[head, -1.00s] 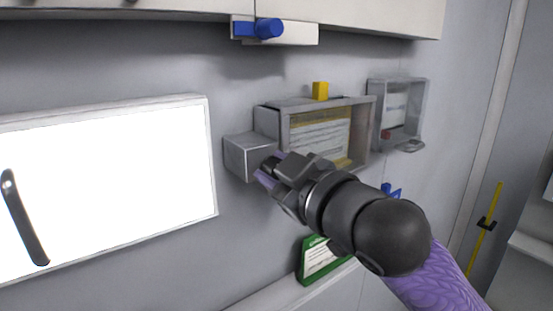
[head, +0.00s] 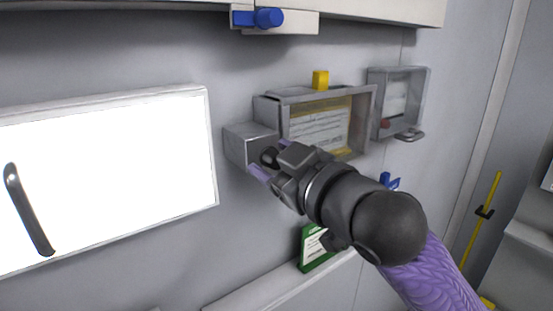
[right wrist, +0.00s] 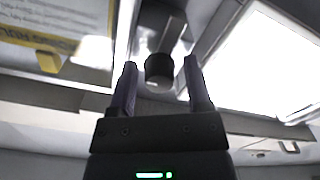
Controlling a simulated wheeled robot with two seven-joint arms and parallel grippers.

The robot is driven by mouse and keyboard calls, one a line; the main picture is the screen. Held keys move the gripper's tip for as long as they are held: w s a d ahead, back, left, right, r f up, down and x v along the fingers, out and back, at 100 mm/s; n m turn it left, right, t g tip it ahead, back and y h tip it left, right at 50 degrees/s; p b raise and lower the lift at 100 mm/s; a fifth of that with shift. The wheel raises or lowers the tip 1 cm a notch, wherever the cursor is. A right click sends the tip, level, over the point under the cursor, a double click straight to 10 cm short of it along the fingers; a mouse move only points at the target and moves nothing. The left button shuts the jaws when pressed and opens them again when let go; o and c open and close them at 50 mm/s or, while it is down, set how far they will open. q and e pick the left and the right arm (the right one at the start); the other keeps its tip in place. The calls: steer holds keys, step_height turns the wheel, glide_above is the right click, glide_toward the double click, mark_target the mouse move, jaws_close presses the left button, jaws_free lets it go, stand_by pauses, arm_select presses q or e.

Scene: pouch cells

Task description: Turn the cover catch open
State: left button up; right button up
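A dark round knob (head: 269,157), which looks like the cover catch, is on the grey block (head: 246,146) at the left of a framed grey case (head: 368,110). My right gripper (head: 271,160) is at the knob, its purple fingers apart on either side of it. In the right wrist view the knob (right wrist: 158,68) shows between the open fingertips (right wrist: 160,82), with gaps on both sides. How deep the fingers reach around it is hard to tell. My left gripper is not in view.
A bright white panel (head: 110,180) with a dark handle (head: 28,210) is to the left. A smaller grey box (head: 427,95) is to the right. A blue knob (head: 268,17) is above, and a green-framed card (head: 312,250) stands on a ledge below.

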steer(key=shift+o, duration=0.3)
steer(key=shift+s+d, duration=0.1)
steer(key=b+v, duration=0.5)
steer(key=v, duration=0.5)
